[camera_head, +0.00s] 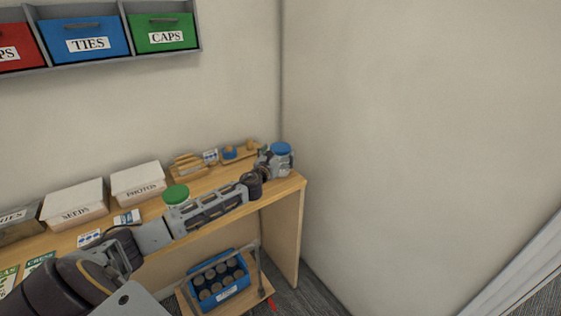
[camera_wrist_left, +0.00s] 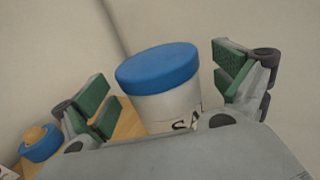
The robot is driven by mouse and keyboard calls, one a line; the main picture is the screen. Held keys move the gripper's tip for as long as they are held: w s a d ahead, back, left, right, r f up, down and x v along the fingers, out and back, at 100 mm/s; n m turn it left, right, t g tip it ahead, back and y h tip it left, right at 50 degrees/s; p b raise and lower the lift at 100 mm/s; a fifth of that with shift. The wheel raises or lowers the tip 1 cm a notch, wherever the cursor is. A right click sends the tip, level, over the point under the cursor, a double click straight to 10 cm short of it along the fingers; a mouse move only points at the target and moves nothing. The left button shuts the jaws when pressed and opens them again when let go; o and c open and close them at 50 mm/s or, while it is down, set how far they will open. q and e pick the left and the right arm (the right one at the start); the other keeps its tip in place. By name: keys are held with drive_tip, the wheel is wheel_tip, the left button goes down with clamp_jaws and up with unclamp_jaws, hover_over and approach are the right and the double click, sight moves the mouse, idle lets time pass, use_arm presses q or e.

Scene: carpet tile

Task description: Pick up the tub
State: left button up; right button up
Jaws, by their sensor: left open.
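A white tub with a blue lid (camera_head: 281,150) stands at the right end of the wooden shelf top. In the left wrist view this tub (camera_wrist_left: 160,72) is upright, with part of a black label showing; its lower part is hidden by my gripper's body. My left gripper (camera_wrist_left: 164,88) is open, with one green-padded finger on each side of the tub. I see gaps between the pads and the tub. In the head view the left gripper (camera_head: 268,162) is at the tub, partly covering it. My right gripper is out of view.
A jar with a green lid (camera_head: 176,193) stands behind my left arm. White boxes marked SEEDS (camera_head: 75,205) and PHOTOS (camera_head: 138,184), and a wooden rack (camera_head: 188,168), line the back. A blue crate of cans (camera_head: 219,281) sits below. The wall is close behind.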

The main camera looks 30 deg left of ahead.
use_arm(q)
drive_tip(key=shift+w+a, duration=0.15)
drive_tip(key=shift+w, duration=0.8)
drive_tip(key=c, duration=1.9)
drive_tip(key=shift+r, duration=0.15)
drive_tip(key=shift+c, duration=0.3)
drive_tip(key=shift+r, duration=0.2)
